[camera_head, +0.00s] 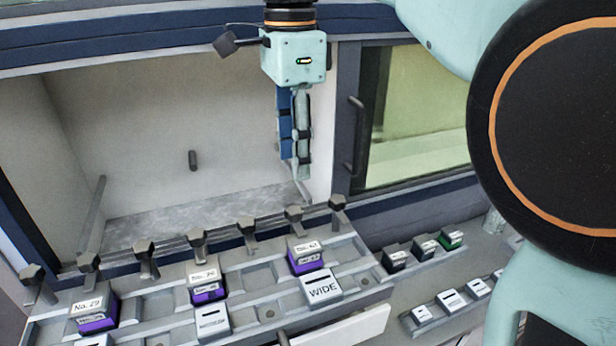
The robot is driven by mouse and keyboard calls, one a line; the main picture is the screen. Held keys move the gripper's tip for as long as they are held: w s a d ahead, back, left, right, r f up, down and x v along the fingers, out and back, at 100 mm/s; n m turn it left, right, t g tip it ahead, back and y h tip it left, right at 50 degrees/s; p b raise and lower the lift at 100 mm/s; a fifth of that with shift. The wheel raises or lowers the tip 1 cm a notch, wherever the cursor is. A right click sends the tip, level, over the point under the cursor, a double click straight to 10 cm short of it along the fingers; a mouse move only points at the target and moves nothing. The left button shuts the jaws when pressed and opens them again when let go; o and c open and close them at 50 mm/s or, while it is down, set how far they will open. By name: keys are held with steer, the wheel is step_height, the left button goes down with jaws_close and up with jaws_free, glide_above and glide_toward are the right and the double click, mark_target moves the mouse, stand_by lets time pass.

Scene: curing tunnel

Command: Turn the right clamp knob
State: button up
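A row of dark faceted knobs on short stems runs along the back of the grey rack. The rightmost knob (337,202) stands at the rack's back right corner. Another knob (294,214) is just left of it. Which one is the right clamp knob is not marked. My gripper (302,192) hangs pointing down, its tip just above these two knobs in the picture, nearer the left one. I cannot tell whether it touches either. I see it edge-on, so its opening is hidden, and no held object shows.
The grey rack (265,312) holds purple-and-white labelled blocks, including a block (305,256) near its right end. A lower rack (418,252) with small blocks is at right. An open chamber (130,130) and a window frame (355,130) stand behind. My arm covers the right side.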

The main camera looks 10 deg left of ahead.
mark_target(296, 209)
step_height(296, 209, down, 10)
steer(key=shift+r, duration=0.1)
steer(key=shift+c, duration=0.7)
jaws_close()
